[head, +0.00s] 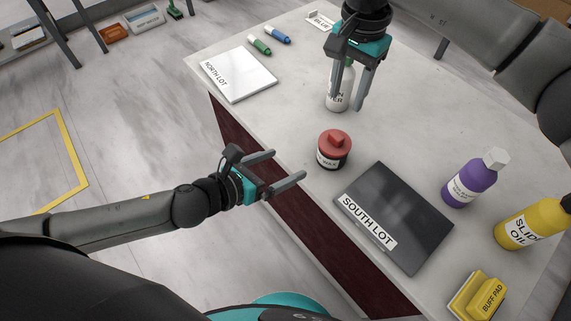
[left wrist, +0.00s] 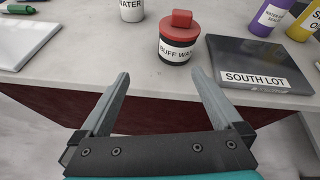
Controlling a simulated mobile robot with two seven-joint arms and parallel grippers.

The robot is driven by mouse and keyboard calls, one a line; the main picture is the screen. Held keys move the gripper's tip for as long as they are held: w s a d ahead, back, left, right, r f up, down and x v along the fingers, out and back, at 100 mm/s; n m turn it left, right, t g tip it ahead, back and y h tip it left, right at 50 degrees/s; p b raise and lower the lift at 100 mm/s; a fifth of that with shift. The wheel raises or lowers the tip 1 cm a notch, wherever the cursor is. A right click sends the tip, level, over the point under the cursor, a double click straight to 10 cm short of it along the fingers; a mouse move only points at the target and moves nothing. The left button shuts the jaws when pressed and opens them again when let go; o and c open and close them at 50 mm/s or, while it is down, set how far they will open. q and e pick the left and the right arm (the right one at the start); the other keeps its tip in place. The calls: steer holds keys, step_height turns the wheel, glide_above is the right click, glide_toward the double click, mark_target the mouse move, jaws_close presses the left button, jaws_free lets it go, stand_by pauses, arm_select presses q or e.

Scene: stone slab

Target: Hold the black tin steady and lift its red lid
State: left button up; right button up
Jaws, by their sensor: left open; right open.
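The black tin (head: 333,158) stands upright on the stone slab, with a white label that reads as wax. Its red lid (head: 335,141), with a raised block-shaped knob, sits on top. In the left wrist view the tin (left wrist: 175,52) and lid (left wrist: 181,24) are ahead of the fingers, with the label reading BUFF WAX. My left gripper (head: 288,168) is open and empty at the slab's near edge, left of the tin and apart from it.
A dark SOUTH LOT plate (head: 397,213) lies right of the tin. A white NORTH LOT plate (head: 238,75) lies far left. A purple bottle (head: 467,184), yellow oil bottle (head: 527,226) and yellow buff pad (head: 479,297) are at right. Green (head: 259,45) and blue (head: 274,33) markers lie behind.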

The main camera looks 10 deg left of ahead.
mark_target(333, 149)
arm_select(q)
steer(key=w+d+f+m, duration=0.1)
steer(key=w+d, duration=0.2)
steer(key=w+d+f+m, duration=0.1)
steer(key=w+d, duration=0.2)
steer(key=d, duration=0.1)
steer(key=w+d+f+h, duration=0.1)
steer(key=w+d, duration=0.2)
steer(key=shift+w+d+f+m, duration=0.15)
steer(key=shift+w+m, duration=0.15)
steer(key=shift+m, duration=0.1)
steer(key=shift+c, duration=0.2)
jaws_close()
stand_by(1.4)
stand_by(0.9)
